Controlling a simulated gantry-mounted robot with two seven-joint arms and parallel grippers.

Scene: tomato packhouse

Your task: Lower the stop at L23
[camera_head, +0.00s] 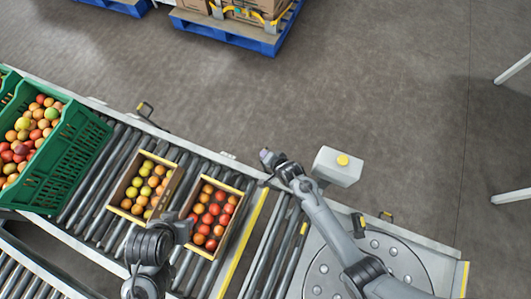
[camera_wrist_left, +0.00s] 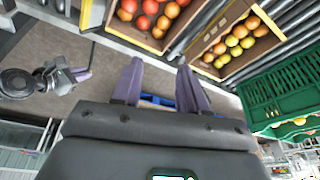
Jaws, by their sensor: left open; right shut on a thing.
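A yellow stop bar (camera_head: 245,238) lies across the conveyor, just right of the box of red tomatoes. No label L23 can be read, and I cannot tell whether the bar is raised. My right gripper (camera_head: 267,157) is at the conveyor's far edge, by the bar's far end. It is shut on what seems to be the stop's handle, which its own fingers hide. My left gripper (camera_head: 186,228) is over the near side of the conveyor by the tomato boxes. In the left wrist view its two purple fingers (camera_wrist_left: 160,92) are apart, with nothing between them.
A green crate (camera_head: 65,165) is at the left.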

